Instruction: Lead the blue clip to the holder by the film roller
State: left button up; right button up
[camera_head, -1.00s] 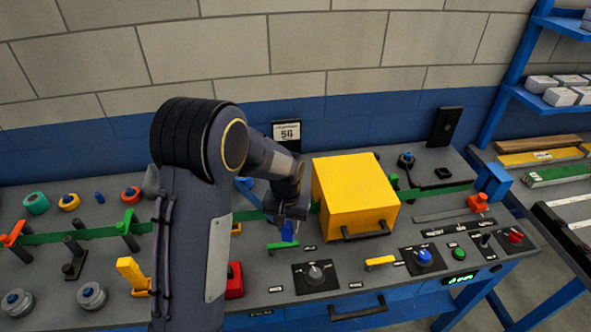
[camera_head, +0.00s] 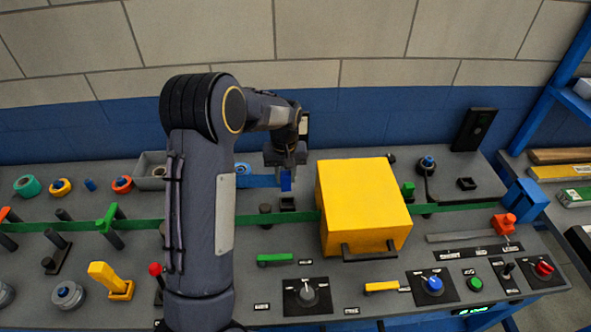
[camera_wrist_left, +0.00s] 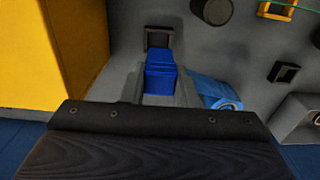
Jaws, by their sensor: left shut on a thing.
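My left gripper (camera_head: 286,172) is shut on the blue clip (camera_head: 286,182), which hangs below its fingers over the back part of the panel. In the left wrist view the blue clip (camera_wrist_left: 160,76) sits between the grey fingers. A small black square holder (camera_head: 288,204) lies just in front of the clip in the head view; the left wrist view also shows it (camera_wrist_left: 158,38) just beyond the clip. The film roller (camera_head: 243,168), with blue film, lies to the left of the gripper; it shows right of the clip in the wrist view (camera_wrist_left: 222,97). My right gripper is not in view.
A yellow box (camera_head: 362,205) stands close to the right of the gripper. A green strip (camera_head: 260,218) crosses the panel. A dark round post (camera_head: 265,215) stands left of the holder. A second square socket (camera_wrist_left: 284,72) and a grey bin (camera_wrist_left: 300,118) show in the wrist view.

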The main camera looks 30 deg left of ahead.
aim_at(287, 190)
pick_arm(q)
notch_tip(287, 190, down, 2)
jog(key=shift+f, duration=0.1)
jog(key=shift+w+f+b, duration=0.25)
jog(key=shift+f+b, duration=0.1)
jog(key=shift+b, duration=0.05)
jog(key=shift+f+b, duration=0.8)
jog(key=shift+f, duration=0.35)
jog(key=shift+f, duration=0.2)
jog(key=shift+f+b, duration=0.8)
jog(key=shift+b, duration=0.05)
